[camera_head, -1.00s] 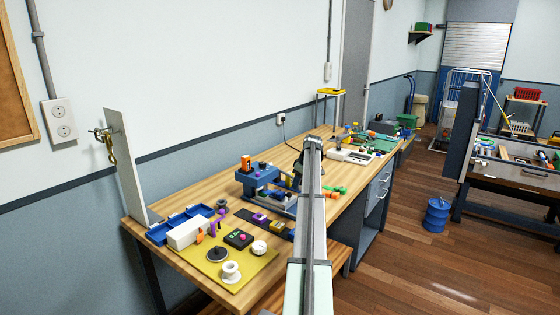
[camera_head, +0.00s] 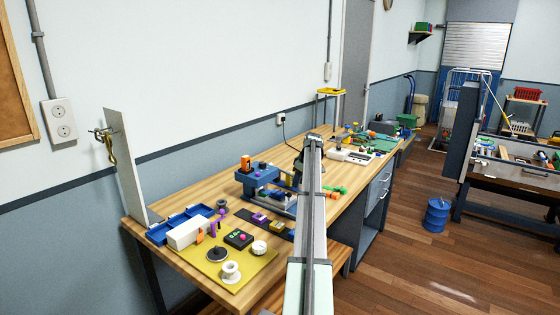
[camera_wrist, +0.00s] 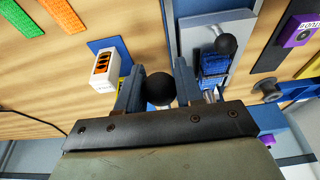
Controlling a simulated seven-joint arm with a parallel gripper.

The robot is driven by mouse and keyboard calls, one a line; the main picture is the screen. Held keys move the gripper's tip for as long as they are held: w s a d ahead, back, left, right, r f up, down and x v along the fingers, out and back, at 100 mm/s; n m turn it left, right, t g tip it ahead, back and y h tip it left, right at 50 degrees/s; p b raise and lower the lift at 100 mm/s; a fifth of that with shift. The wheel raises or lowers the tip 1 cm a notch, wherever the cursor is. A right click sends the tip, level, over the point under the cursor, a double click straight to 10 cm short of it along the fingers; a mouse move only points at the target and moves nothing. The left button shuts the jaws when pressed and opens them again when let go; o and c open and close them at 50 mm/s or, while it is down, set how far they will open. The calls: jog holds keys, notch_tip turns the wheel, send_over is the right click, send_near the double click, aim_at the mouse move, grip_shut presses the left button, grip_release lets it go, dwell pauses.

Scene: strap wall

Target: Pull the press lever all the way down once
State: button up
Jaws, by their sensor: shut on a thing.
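The press (camera_head: 258,177) is a blue fixture on the wooden bench, left of my arm in the head view. In the wrist view, a round black knob (camera_wrist: 160,88) sits between the two blue-grey fingers of my gripper (camera_wrist: 158,90), which are shut on it. It looks like the press lever's knob; most of its rod is hidden by my gripper. A second black knob (camera_wrist: 226,44) on a metal rod stands just right of the fingers, above a blue part on a grey plate. In the head view my arm hides most of the gripper and lever.
A yellow mat (camera_head: 230,268) with small parts lies at the bench's near end, beside a blue tray (camera_head: 170,232). A white box with orange marks (camera_wrist: 106,68) stands close left of my fingers. Green parts (camera_head: 380,145) lie farther back. Bare wood shows behind the press.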

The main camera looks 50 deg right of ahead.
jog(key=shift+v, duration=1.15)
jog(key=shift+w+r, duration=0.2)
jog(key=shift+r, duration=0.9)
jog(key=shift+w+r, duration=0.25)
jog(key=shift+r, duration=0.8)
jog(key=shift+w+r, duration=0.3)
jog(key=shift+r, duration=0.55)
jog(key=shift+w+r, duration=0.35)
jog(key=shift+r, duration=0.45)
jog(key=o, duration=0.7)
jog(key=shift+r, duration=0.15)
jog(key=v, duration=0.6)
jog(key=shift+s+r, duration=0.1)
jog(key=shift+r, duration=0.25)
